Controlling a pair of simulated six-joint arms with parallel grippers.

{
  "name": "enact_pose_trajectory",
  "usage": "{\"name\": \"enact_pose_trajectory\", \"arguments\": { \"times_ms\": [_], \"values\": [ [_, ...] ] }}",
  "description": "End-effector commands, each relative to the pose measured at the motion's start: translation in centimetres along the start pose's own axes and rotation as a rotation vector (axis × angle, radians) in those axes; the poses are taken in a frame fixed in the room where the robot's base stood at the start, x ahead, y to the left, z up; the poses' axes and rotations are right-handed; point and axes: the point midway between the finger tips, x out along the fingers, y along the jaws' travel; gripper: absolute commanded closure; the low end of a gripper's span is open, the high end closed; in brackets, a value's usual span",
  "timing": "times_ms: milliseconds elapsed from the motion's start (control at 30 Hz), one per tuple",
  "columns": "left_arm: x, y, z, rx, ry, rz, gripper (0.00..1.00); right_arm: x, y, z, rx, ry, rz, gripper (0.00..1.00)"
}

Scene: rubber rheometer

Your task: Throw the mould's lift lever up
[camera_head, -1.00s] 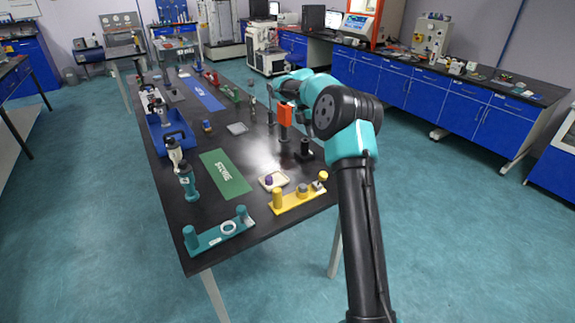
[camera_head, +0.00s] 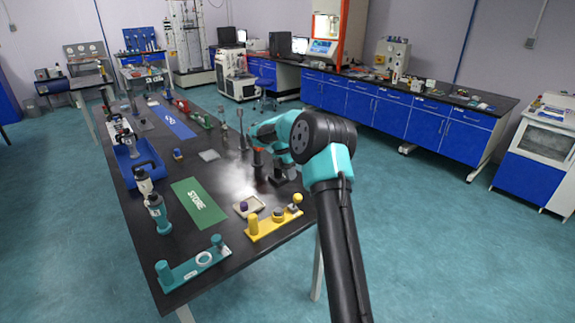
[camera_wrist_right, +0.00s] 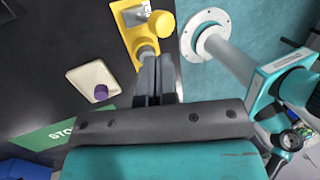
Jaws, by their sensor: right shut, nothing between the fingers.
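My right gripper (camera_wrist_right: 157,65) is shut and empty in the wrist view, beside the yellow fixture (camera_wrist_right: 148,30) as seen there. In the head view my right forearm reaches back over the table's right side, and its fingertips cannot be made out. A small red-orange part (camera_head: 258,150) on a short post shows just below my forearm. A black stand (camera_head: 280,176) is nearer. I cannot tell for sure which part is the mould or its lift lever, and whether the lever is up or down does not show. My left gripper is not in view.
The yellow fixture stands at the near right table edge, with a cream tray (camera_head: 237,206) holding a purple piece beside it. A green STORE mat (camera_head: 188,210), teal fixture (camera_head: 186,273) and blue bin (camera_head: 126,175) are to the left. The mat's surface is clear.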

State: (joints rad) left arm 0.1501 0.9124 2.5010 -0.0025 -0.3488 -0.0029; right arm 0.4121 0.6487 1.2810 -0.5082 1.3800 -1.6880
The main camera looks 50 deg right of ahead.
Motion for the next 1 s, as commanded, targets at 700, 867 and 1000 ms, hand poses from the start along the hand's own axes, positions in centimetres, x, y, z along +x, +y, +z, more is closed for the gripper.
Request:
{"name": "enact_pose_trajectory", "arguments": {
  "times_ms": [700, 867, 1000],
  "values": [
    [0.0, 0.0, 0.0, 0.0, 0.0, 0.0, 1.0, 6.3, 0.0, 0.0, -0.001, 0.0, 0.0, 1.0],
    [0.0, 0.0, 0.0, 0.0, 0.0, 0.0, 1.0, 6.3, -0.1, 0.0, 0.0, 0.0, 0.0, 1.0],
    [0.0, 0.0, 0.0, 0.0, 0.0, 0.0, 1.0, 6.8, -0.9, 0.0, -0.001, 0.0, 0.0, 1.0]
  ]
}}
